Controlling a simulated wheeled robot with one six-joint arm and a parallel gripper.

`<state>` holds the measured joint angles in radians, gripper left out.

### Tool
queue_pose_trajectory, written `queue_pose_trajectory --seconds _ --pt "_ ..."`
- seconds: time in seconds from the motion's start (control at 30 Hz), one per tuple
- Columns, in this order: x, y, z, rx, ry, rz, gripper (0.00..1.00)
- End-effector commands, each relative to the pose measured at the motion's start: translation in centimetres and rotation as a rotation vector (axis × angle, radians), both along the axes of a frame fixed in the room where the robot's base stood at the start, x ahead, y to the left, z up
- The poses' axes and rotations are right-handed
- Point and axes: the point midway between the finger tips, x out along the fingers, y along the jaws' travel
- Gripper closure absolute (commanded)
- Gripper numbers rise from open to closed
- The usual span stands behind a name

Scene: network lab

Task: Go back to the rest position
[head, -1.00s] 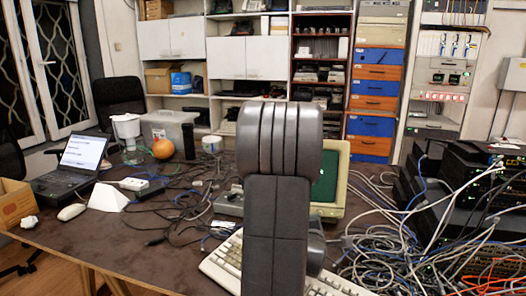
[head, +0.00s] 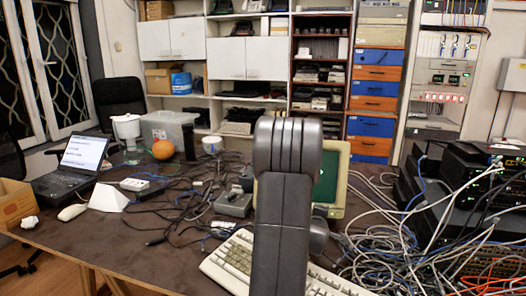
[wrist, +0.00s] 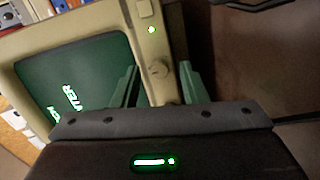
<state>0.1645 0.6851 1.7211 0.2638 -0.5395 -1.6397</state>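My gripper (wrist: 158,68) shows in the wrist view with its two greenish fingers spread apart and nothing between them. Beyond the fingers is the beige monitor (wrist: 163,40) with a dark green screen, a small green light and a round knob; the picture is tilted. In the head view my arm rises in the middle and hides part of the monitor (head: 344,185). My gripper itself is hidden there behind the arm.
A beige keyboard (head: 228,262) lies in front, partly behind my arm. Tangled cables and stacked network devices (head: 470,180) crowd the right. A laptop (head: 75,168), white mouse (head: 72,212), orange ball (head: 163,149) and grey box (head: 232,204) are left.

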Motion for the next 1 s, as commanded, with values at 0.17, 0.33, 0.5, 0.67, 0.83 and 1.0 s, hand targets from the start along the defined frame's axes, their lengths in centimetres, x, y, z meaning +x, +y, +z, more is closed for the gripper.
queue_pose_trajectory --seconds 0.17,0.33,0.5,0.67,0.83,1.0 --pt "0.0 -0.02 -0.01 0.136 -0.029 -0.043 0.61" --pt "0.01 -0.02 -0.03 0.267 -0.057 -0.083 0.61" --pt "0.01 -0.02 -0.07 0.392 -0.084 -0.122 0.61" --pt "0.03 -0.03 -0.02 0.507 -0.11 -0.158 0.61" --pt "0.01 -0.04 -0.05 0.627 -0.135 -0.196 0.61" --pt "0.01 -0.05 -0.05 0.74 -0.158 -0.231 0.61"
